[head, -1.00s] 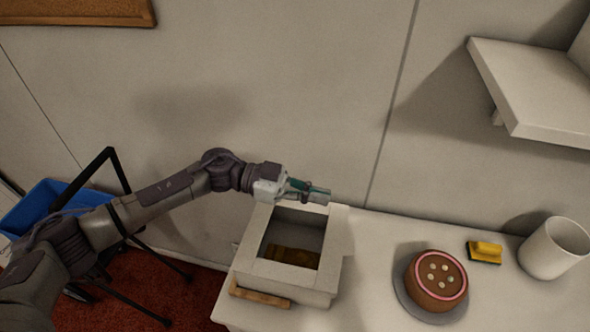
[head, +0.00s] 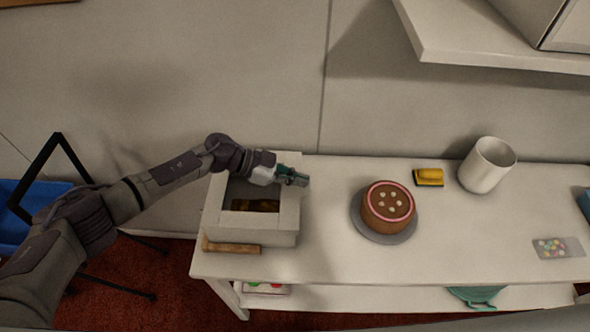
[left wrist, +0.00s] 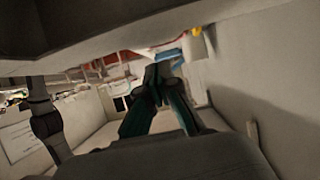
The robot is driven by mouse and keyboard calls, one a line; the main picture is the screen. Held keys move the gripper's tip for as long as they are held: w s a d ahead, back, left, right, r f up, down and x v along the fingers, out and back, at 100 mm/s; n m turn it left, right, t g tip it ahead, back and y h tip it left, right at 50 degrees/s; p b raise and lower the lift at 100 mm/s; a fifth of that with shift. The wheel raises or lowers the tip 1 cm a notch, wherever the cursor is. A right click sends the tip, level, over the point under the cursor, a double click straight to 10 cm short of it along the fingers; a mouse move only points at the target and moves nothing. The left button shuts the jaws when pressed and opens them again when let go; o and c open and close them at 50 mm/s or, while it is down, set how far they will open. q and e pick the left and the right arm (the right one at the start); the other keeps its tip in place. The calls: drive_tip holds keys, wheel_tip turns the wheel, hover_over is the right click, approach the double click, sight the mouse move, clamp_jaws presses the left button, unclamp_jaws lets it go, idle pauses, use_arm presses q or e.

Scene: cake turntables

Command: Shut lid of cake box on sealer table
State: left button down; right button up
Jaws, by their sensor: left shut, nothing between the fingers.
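The cake box (head: 278,240) is pale grey and stands at the left end of the white sealer table (head: 330,262). A wide opening shows in its top, with something dark yellow-brown inside. I cannot tell clearly which part is the lid or how far it stands open; my arm covers part of the back. My left gripper (head: 293,178) is shut and empty, at the box's back right part. I cannot tell whether it touches the box. Its teal fingers (left wrist: 157,82) meet in the left wrist view. My right gripper is not in view.
A wooden bar (head: 231,247) lies along the box's front. To the right are a chocolate cake (head: 388,208) on a grey disc, a yellow block (head: 429,177) and a white cup (head: 487,165). A shelf (head: 480,45) overhangs the back right. The table between box and cake is clear.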

use_arm(q)
drive_tip(key=shift+d+f+y, duration=0.1)
drive_tip(key=shift+f+y, duration=0.5)
drive_tip(key=shift+f, duration=0.4)
drive_tip(key=shift+f, duration=0.1)
drive_tip(key=shift+f, duration=0.1)
